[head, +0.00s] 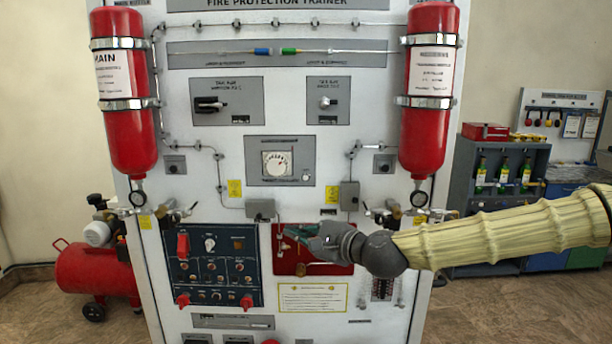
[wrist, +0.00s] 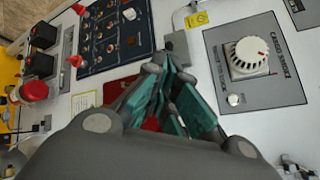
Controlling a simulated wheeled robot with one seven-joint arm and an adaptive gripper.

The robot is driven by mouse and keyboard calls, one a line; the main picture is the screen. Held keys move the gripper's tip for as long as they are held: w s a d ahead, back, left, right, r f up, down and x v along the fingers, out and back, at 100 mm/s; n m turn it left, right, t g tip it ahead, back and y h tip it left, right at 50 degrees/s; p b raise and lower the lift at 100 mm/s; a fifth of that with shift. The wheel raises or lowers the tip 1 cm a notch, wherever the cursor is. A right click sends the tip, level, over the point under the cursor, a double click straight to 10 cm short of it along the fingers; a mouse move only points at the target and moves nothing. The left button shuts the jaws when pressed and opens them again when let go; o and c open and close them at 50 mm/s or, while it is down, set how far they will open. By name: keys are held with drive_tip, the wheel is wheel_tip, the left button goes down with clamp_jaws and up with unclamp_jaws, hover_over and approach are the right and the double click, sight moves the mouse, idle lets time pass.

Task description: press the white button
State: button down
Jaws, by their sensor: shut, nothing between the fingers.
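A small round white button (head: 306,177) sits at the lower right of the grey dial panel (head: 312,144), beside a large white dial (head: 277,163). In the wrist view the button (wrist: 233,100) shows clear, lower left of the dial (wrist: 247,56). My gripper (head: 288,232) is below the dial panel, in front of the red panel, apart from the button. Its teal fingers (wrist: 170,72) are shut and empty. Part of the red panel is hidden behind my gripper.
A dark blue switch panel (head: 225,280) with red levers and a white knob is left of my gripper. Red cylinders (head: 427,90) flank the board.

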sight(305, 179)
wheel_tip(305, 179, up, 10)
drive_tip(key=w+d+m+t+p, duration=0.1)
drive_tip(key=shift+d+f+y, duration=0.25)
drive_tip(key=shift+d+y, duration=0.05)
drive_tip(key=shift+w, duration=0.15)
drive_tip(key=shift+w+b, duration=0.35)
drive_tip(key=shift+w, duration=3.9)
drive_tip(key=shift+w, duration=0.2)
drive_tip(key=shift+w+b, duration=0.2)
drive_tip(key=shift+b, duration=0.15)
